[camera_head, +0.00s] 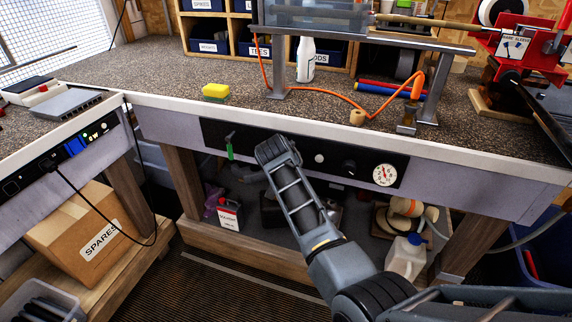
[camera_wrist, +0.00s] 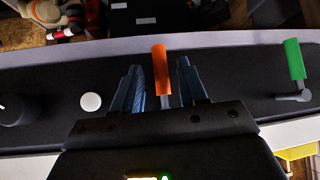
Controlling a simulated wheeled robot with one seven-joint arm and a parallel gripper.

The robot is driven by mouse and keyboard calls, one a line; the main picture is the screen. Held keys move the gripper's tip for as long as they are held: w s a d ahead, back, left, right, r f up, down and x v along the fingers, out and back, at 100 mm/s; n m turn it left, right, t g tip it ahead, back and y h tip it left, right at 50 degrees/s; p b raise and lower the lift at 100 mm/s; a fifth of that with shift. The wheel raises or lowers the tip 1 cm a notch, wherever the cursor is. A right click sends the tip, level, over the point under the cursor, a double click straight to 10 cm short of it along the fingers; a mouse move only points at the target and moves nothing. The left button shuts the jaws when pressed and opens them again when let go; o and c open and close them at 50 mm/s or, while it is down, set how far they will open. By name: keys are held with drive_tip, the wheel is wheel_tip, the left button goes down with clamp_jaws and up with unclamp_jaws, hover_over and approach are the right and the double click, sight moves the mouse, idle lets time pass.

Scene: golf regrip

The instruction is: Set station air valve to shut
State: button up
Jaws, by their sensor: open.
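The black control panel (camera_head: 335,160) on the bench front carries two levers. A lever with an orange handle (camera_wrist: 160,66) stands between my fingers in the wrist view; its lower end is partly hidden by my gripper. In the head view my gripper covers it. A lever with a green handle (camera_head: 229,149) is to its left in the head view, and at the right in the wrist view (camera_wrist: 293,60). I can read no label telling which lever is the air valve. My gripper (camera_wrist: 161,72) is open, one finger on each side of the orange handle; gaps show on both sides.
A white button (camera_head: 319,159), a black knob (camera_head: 349,167) and a pressure gauge (camera_head: 385,175) lie right of my gripper on the panel. The bench top (camera_head: 180,68) overhangs above, with a yellow sponge (camera_head: 216,91) near its edge. Containers stand on the shelf below.

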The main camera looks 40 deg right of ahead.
drive_tip(key=v, duration=0.4)
drive_tip(key=shift+s+a+r, duration=0.15)
drive_tip(key=shift+s+r, duration=0.05)
drive_tip(key=shift+r, duration=0.05)
drive_tip(key=shift+f, duration=0.1)
drive_tip(key=s+a+f+n+t, duration=0.1)
drive_tip(key=s+f+n, duration=0.1)
drive_tip(key=s+f, duration=0.3)
drive_tip(key=s+f+n+t, duration=0.15)
drive_tip(key=s+f, duration=0.25)
drive_tip(key=s, duration=0.4)
drive_tip(key=s+a+n+t+y, duration=0.1)
drive_tip(key=s+a+y, duration=0.1)
drive_tip(key=s, duration=0.6)
drive_tip(key=s+a+n+t+y, duration=0.1)
drive_tip(key=s+a+n, duration=0.15)
drive_tip(key=s, duration=0.45)
drive_tip(key=s+a+r+n+t+y, duration=0.1)
drive_tip(key=s+a+r, duration=0.2)
drive_tip(key=s, duration=0.5)
drive_tip(key=s+a+r+t+y, duration=0.1)
drive_tip(key=s+a+r, duration=0.2)
drive_tip(key=s, duration=0.4)
drive_tip(key=s+a+r+t+y, duration=0.1)
drive_tip(key=s+a+r+t, duration=0.1)
drive_tip(key=s+r, duration=0.8)
wheel_tip(320, 180, up, 3)
drive_tip(key=shift+a+r, duration=0.2)
drive_tip(key=shift+a, duration=0.45)
